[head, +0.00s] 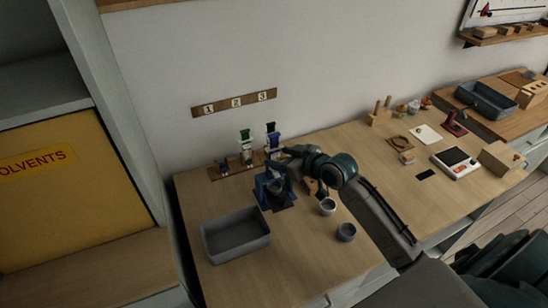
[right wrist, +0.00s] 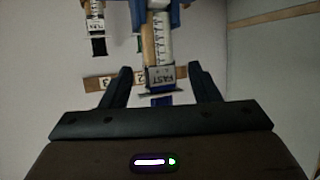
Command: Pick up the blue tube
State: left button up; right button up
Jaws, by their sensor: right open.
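In the right wrist view, which looks upside down, a pale tube with graduation marks, a "FAST" label and a blue end (right wrist: 160,101) stands between my right fingers. It seems to be the blue tube. A blue stand (right wrist: 150,12) is around its other end. My right gripper (right wrist: 160,80) is open, with one finger on each side of the tube; I cannot tell whether either touches. In the head view the right gripper (head: 279,167) is just above the dark blue stand (head: 275,200), and the tube there is mostly hidden. My left gripper is not in view.
Behind, a wooden rack (head: 214,173) holds a green-capped tube (head: 246,146) and a dark-capped tube (head: 272,138), under a numbered plaque (head: 235,102). A grey bin (head: 236,238) stands front left.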

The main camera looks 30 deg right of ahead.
aim_at(274, 155)
jog(key=shift+w+a+f+p, duration=0.15)
jog(key=shift+w+p, duration=0.2)
jog(key=shift+w, duration=0.2)
jog(key=shift+w+a+r+p, duration=0.15)
jog(key=shift+w+p, duration=0.15)
jog(key=shift+w, duration=0.2)
jog(key=shift+x, duration=1.15)
jog(key=shift+f, duration=0.3)
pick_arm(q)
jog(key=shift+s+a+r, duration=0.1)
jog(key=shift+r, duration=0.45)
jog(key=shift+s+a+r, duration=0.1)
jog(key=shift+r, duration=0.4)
pick_arm(e)
jog(key=shift+c, duration=0.9)
jog(key=c, duration=0.9)
